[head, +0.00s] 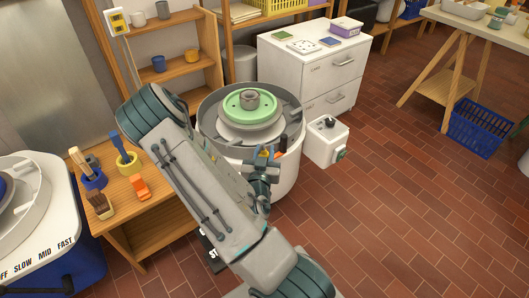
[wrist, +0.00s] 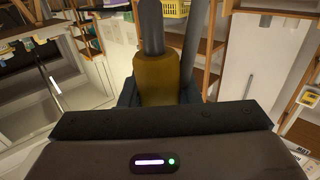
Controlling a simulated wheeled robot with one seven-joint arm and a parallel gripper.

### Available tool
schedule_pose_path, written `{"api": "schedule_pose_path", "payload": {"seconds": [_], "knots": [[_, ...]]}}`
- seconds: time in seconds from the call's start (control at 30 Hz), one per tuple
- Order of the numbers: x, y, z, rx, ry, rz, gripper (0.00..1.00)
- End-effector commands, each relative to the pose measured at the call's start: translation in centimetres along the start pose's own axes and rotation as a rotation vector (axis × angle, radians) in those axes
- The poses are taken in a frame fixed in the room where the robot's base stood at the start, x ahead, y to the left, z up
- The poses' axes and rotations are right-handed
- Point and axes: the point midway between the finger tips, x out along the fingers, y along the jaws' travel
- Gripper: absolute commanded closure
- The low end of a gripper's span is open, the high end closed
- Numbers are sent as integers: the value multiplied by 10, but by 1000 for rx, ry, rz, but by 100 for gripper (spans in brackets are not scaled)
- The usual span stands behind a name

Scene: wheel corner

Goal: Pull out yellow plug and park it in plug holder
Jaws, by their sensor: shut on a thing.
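The yellow plug (wrist: 158,80) shows in the wrist view as a dark-yellow body with a thick grey stem rising from its top. My gripper (head: 265,153) is shut on it, with dark jaw parts on both sides. In the head view the gripper is small, in front of the pottery wheel's basin, and a bit of yellow shows between its jaws. The plug's far end is hidden. A white wall box with a yellow edge (head: 116,21) and a hanging cord is at the upper left. I cannot tell which thing is the plug holder.
The wheel basin (head: 208,118) holds a green disc (head: 238,103). A white box (head: 320,150) with a black knob and a green-edged fitting stands to its right. A low wooden table (head: 125,205) with brushes is at left.

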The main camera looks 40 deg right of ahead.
Motion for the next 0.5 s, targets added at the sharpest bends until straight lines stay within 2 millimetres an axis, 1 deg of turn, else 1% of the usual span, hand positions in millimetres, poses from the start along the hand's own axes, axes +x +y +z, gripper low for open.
{"api": "schedule_pose_path", "payload": {"seconds": [0.1,0.5], "knots": [[0,0,-7,0,0,0,93],[0,0,-22,0,0,0,93]]}}
